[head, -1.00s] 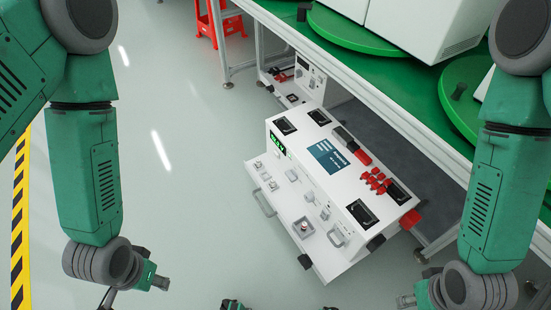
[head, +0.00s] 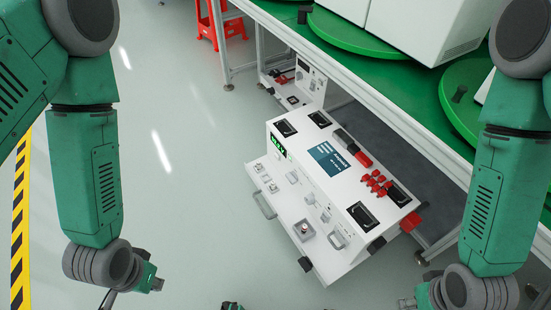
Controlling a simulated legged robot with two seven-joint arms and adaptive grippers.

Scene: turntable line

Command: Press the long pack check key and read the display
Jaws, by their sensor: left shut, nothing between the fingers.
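The white test console (head: 318,262) stands on the floor beside the green-topped line, with a sloped front. A small dark display (head: 278,146) with bright green characters sits at its left end; the characters are too small to read surely. Several small keys and switches lie on the front, among them a square key (head: 259,168) and a round button in a grey frame (head: 304,229). I cannot tell which is the long pack check key. My left gripper (head: 232,305) shows only as a tip at the bottom edge, shut and empty, apart from the console.
The green line table (head: 375,75) with turntables stands behind. A red stool (head: 222,24) is at the back. Floor left is clear.

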